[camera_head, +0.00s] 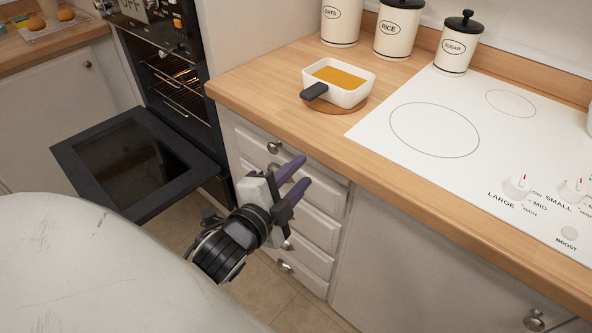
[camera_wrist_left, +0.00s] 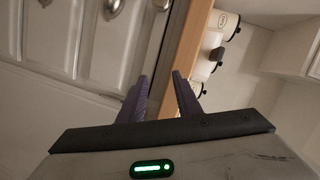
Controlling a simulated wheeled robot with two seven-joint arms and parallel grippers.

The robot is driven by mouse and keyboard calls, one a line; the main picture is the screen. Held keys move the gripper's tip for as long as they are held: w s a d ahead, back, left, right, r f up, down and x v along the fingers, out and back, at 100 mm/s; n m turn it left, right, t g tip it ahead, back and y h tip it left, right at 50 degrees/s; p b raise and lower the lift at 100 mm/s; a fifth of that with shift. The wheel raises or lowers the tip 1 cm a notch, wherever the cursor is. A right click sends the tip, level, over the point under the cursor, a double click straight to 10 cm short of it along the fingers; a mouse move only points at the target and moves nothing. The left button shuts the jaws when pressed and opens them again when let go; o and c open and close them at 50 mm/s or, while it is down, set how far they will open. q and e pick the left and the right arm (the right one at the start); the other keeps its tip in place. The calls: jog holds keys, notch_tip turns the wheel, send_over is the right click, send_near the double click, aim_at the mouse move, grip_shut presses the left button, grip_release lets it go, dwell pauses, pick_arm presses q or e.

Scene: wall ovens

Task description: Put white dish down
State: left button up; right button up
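The white dish (camera_head: 340,84) is a square dish with orange-yellow contents and a dark handle. In the head view it rests upright on a round wooden trivet (camera_head: 357,107) on the counter, between the oven and the hob. My left gripper (camera_head: 299,176) is in front of the drawers, below the counter edge and apart from the dish. Its two purple fingers are spread with nothing between them. The left wrist view shows the fingers (camera_wrist_left: 160,97) apart, with the counter edge beyond them. My right gripper is not in view.
The oven door (camera_head: 135,165) hangs open at the left, with racks inside the oven. The white hob (camera_head: 480,140) lies right of the dish. Canisters (camera_head: 397,30) stand behind it. The wooden counter (camera_head: 262,82) is bare left of the dish.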

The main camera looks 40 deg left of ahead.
pick_arm(q)
jog(key=s+d+f+n+g+h, duration=0.1)
jog(key=s+d+f+n+g, duration=0.1)
jog(key=f, duration=0.6)
jog(key=s+d+f+n+g+h, duration=0.2)
jog(key=s+d+f+n, duration=0.2)
jog(key=s+d+f, duration=0.2)
jog(key=s+d+f+n+g+h, duration=0.1)
jog(key=s+d+f+n+g, duration=0.1)
jog(key=s+d+f+n, duration=0.2)
jog(key=s+f, duration=0.3)
jog(key=f, duration=0.4)
jog(key=shift+s+g+h, duration=0.35)
jog(key=shift+g+h, duration=0.05)
jog(key=shift+d, duration=0.15)
